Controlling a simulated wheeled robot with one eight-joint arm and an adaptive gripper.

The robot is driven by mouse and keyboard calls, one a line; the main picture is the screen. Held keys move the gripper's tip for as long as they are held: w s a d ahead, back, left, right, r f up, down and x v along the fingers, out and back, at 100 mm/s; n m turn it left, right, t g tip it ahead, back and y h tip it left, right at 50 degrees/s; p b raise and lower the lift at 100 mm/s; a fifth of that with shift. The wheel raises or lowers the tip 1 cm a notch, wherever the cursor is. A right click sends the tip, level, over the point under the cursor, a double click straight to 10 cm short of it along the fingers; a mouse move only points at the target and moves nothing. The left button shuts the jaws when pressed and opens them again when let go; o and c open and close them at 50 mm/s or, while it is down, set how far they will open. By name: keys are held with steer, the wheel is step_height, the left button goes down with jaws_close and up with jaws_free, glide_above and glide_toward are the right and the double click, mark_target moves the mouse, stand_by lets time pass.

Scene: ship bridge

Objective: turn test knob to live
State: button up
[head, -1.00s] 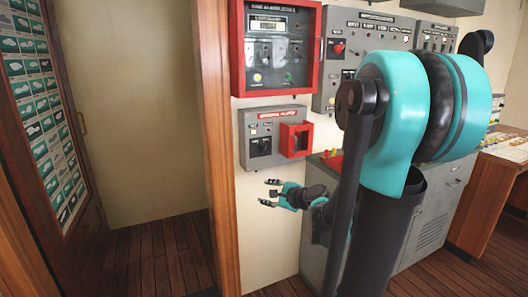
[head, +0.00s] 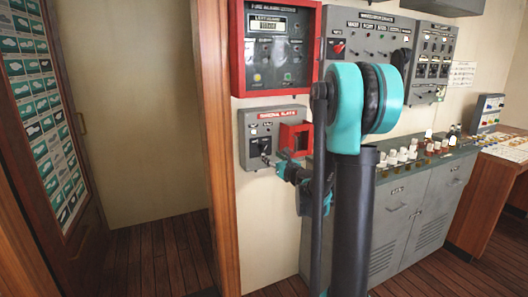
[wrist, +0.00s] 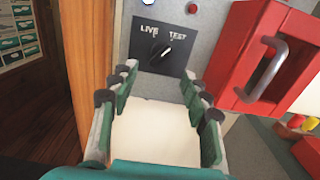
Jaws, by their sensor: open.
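The test knob (wrist: 167,50) is a small dark knob on a black plate (wrist: 144,59) marked LIVE at left and TEST at right. Its pale pointer line leans up and right, towards TEST. The plate is on a grey wall box (head: 247,124) in the head view, where the knob itself is hard to make out. My gripper (wrist: 158,80) is open and empty, its fingers spread just below and in front of the plate, apart from the knob. In the head view my gripper (head: 274,162) is at the lower front of the grey box.
A red box with a metal handle (wrist: 268,70) projects right of the knob plate. A red-framed panel (head: 236,50) hangs above. A wooden post (head: 214,130) stands at left. A grey console (head: 425,200) with several controls stands at right.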

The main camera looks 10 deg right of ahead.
mark_target(264, 150)
steer(key=x, duration=0.8)
steer(key=shift+w+f, duration=0.1)
steer(key=shift+w, duration=0.15)
steer(key=shift+c, duration=0.4)
jaws_close()
